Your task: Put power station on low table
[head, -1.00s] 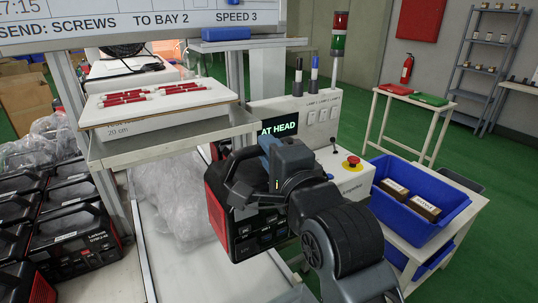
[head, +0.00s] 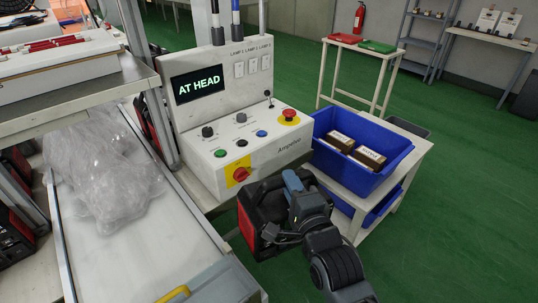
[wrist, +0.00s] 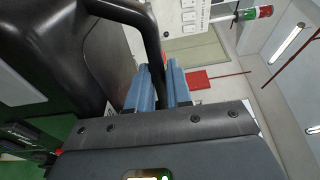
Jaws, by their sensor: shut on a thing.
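The power station (head: 262,220) is black with a red end panel. It hangs from my gripper (head: 290,185) in front of the control console, at the lower middle of the head view. In the wrist view its dark body (wrist: 95,50) fills the upper left. My gripper's blue fingers (wrist: 160,88) are shut on its black handle (wrist: 150,35). A pale low table (head: 408,175) stands to the right of the console and carries a blue crate. Another pale table (head: 360,55) stands farther back. I cannot tell which is the low table meant.
The blue crate (head: 398,165) holds brown boxes (head: 368,158). The control console (head: 250,140) is close behind the power station. A conveyor (head: 165,235) with clear plastic bags (head: 105,175) lies left. Green floor (head: 460,210) is open on the right.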

